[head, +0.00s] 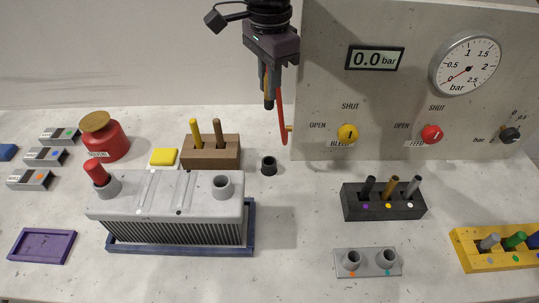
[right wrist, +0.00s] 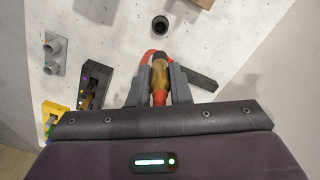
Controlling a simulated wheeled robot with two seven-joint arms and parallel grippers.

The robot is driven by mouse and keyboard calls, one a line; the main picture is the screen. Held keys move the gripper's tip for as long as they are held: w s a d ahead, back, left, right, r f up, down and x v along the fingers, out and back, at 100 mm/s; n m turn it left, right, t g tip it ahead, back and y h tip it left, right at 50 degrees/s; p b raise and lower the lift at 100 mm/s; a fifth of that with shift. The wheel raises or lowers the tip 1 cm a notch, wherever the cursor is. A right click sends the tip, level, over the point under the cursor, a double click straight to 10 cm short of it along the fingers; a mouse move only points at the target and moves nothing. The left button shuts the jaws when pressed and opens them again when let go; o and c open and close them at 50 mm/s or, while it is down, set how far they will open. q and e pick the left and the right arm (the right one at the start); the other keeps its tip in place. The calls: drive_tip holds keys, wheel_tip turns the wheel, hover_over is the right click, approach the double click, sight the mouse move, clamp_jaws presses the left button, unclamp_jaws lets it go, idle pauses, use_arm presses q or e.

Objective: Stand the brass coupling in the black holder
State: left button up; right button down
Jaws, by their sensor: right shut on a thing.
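My right gripper (head: 268,88) hangs in the upper middle of the head view, above the table and left of the gauge panel. It is shut on the brass coupling (right wrist: 159,76), which has a red hose (right wrist: 158,98) on its end. The coupling (head: 268,97) points down in the head view, its tip well clear of the table. The black holder (head: 269,165), a small upright cup with a dark open top, stands on the table below the gripper. It also shows in the right wrist view (right wrist: 160,22), beyond the coupling's tip. My left gripper is out of view.
The red hose (head: 282,115) runs to the panel (head: 400,90). Left of the holder stand a brown block (head: 212,158) with two pegs and a grey ribbed unit (head: 170,210). A black rack (head: 384,208) stands to the right. The table right around the holder is clear.

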sight(269, 107)
wheel_tip(269, 107, down, 19)
drive_tip(key=shift+w+f, duration=0.1)
idle(0.3)
drive_tip(key=c, duration=1.3)
unclamp_jaws()
drive_tip(key=shift+c, duration=0.2)
wheel_tip(269, 107, up, 12)
drive_tip(key=shift+r+b, duration=0.15)
drive_tip(key=shift+b, duration=0.15)
